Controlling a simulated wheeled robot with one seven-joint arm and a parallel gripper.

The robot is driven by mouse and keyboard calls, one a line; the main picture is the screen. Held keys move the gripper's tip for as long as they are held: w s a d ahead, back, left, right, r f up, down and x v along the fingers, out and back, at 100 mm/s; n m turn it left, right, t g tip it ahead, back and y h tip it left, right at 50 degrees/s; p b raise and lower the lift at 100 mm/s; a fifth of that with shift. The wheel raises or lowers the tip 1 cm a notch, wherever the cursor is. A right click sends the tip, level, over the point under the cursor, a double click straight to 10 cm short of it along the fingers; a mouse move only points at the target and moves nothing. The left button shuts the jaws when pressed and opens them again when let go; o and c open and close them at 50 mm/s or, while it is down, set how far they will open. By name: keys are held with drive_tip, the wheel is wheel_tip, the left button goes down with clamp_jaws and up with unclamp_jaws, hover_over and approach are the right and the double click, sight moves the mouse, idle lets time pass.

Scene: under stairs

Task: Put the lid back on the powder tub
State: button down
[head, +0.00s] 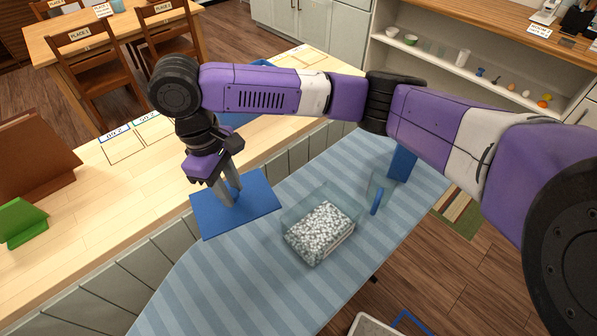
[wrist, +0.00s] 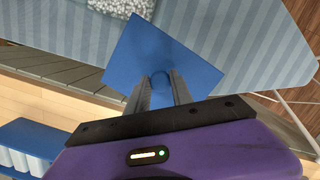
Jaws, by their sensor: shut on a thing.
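The lid (head: 215,222) is a flat blue rectangle with a small knob on top. My gripper (head: 231,196) is shut on this knob, and the lid also fills the middle of the wrist view (wrist: 150,48). The lid looks roughly level, by the edge between the wooden counter and the striped surface; its height is hard to tell. The powder tub (head: 296,209) is a clear open box with white grainy filling, right of the lid in the head view and apart from it. Only part of the tub shows at the top of the wrist view.
The tub stands on a blue striped surface (head: 225,285). A clear vessel with a blue handle (head: 377,201) and a blue block (head: 402,164) stand to its right. The wooden counter (head: 85,205) holds a green item (head: 22,223) and marked squares. The striped surface's near part is clear.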

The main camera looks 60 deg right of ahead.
drive_tip(key=s+d+r+n, duration=0.2)
drive_tip(key=s+d, duration=0.3)
drive_tip(key=s, duration=0.4)
drive_tip(key=s+d+r+n, duration=0.1)
drive_tip(key=s+d+r, duration=0.1)
drive_tip(key=s+d, duration=0.45)
wheel_tip(320, 180, down, 6)
drive_tip(key=s+a+b, duration=0.1)
drive_tip(key=a+b, duration=0.1)
drive_tip(key=b, duration=0.4)
drive_tip(key=shift+s+r, duration=0.25)
drive_tip(key=shift+s+d+f+p, duration=0.1)
drive_tip(key=shift+f+p, duration=0.1)
drive_tip(key=shift+p, duration=0.2)
drive_tip(key=shift+f+b, duration=0.5)
drive_tip(key=shift+f, duration=0.3)
idle(0.4)
drive_tip(key=c, duration=0.6)
unclamp_jaws()
drive_tip(key=shift+r, duration=0.1)
